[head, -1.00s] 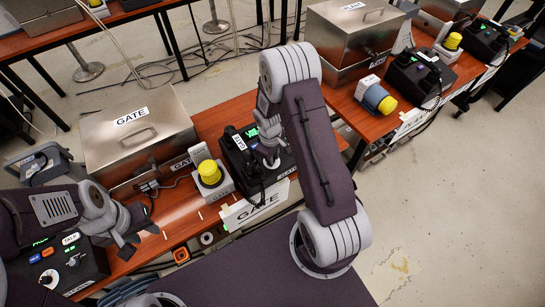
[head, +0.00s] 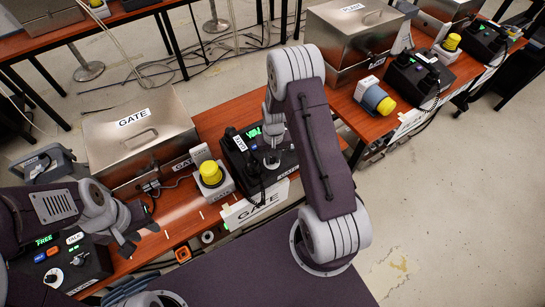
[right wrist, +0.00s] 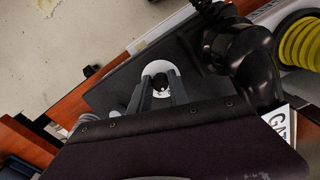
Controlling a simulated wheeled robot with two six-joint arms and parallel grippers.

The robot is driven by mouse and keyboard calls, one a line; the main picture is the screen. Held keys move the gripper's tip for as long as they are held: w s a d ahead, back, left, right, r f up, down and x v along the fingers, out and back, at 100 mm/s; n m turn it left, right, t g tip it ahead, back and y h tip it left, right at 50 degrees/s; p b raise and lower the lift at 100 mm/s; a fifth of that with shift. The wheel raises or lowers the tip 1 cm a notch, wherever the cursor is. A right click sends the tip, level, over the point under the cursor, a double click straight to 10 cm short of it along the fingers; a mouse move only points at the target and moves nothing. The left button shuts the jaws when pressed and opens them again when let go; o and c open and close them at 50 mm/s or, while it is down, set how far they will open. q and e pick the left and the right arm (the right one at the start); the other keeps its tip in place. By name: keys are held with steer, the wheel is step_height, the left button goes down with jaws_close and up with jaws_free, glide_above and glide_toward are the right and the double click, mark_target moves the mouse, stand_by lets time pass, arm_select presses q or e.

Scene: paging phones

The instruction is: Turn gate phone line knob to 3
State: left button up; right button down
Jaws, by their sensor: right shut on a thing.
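The gate phone (head: 283,162) is a black desk unit with a lit green display and a handset on its left, behind a GATE sign (head: 255,204). Its line knob (head: 272,161) sits on a pale round dial. In the right wrist view the dial (right wrist: 172,69) and the dark knob (right wrist: 160,82) show between the fingers. My right gripper (right wrist: 160,92) is shut on the knob; the fingers hide part of it, and I cannot read the number it points to. My left gripper (head: 138,232) is open and empty above the table, left of the gate phone.
A yellow-topped beacon (head: 211,173) stands just left of the gate phone. A metal GATE box (head: 140,137) is behind it. Another phone (head: 75,262) with a FREE display is at lower left. Table space between is narrow.

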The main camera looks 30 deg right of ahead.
steer(key=m, duration=0.7)
steer(key=shift+w+y, duration=0.15)
steer(key=shift+y, duration=0.25)
steer(key=shift+t, duration=0.3)
steer(key=c, duration=1.2)
jaws_free()
steer(key=shift+c, duration=0.2)
step_height(320, 180, up, 9)
steer(key=shift+s+d+p, duration=0.3)
steer(key=shift+d+p, duration=0.05)
steer(key=shift+d, duration=0.1)
